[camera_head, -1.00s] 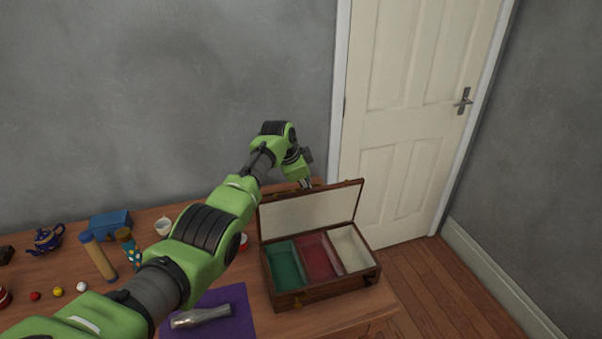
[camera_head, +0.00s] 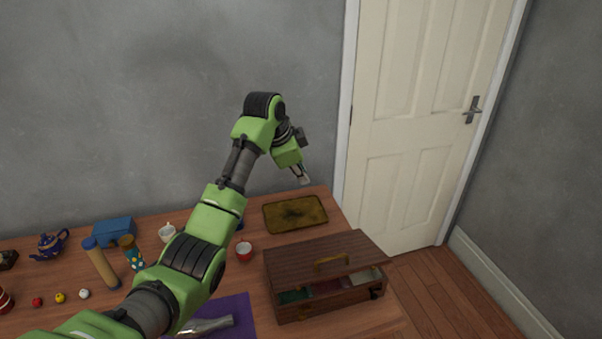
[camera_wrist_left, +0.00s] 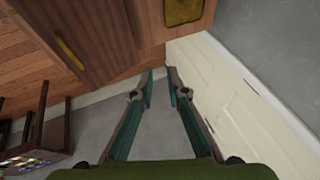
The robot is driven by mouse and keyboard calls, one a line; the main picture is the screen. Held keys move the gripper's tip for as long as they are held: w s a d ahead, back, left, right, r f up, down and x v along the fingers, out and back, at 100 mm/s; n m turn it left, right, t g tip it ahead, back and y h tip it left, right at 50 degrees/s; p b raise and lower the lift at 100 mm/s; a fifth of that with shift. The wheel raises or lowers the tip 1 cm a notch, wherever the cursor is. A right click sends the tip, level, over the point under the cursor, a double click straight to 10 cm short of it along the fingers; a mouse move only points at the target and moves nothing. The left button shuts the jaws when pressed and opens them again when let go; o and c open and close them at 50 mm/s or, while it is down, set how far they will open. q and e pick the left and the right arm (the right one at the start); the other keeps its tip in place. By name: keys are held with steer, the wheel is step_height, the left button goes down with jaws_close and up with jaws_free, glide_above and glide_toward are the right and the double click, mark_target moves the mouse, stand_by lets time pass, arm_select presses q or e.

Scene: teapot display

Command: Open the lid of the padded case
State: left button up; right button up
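The padded case (camera_head: 325,302) is a brown wooden box at the table's right end. A gap along the front shows green, red and pale compartments. My left gripper (camera_head: 304,181) is in the air behind the case, apart from the lid. In the left wrist view its two fingers (camera_wrist_left: 159,78) stand apart with nothing between them. The brown lid (camera_wrist_left: 105,38) shows there at the upper left. My right gripper is out of view.
A dark yellow tray (camera_head: 296,213) lies behind the case. A purple mat (camera_head: 238,311) with a metallic object (camera_head: 207,325) lies in front of my arm. A white door (camera_head: 410,130) stands behind the table.

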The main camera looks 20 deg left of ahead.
arm_select(q)
steer(key=shift+s+r, duration=0.15)
steer(key=shift+s, duration=0.1)
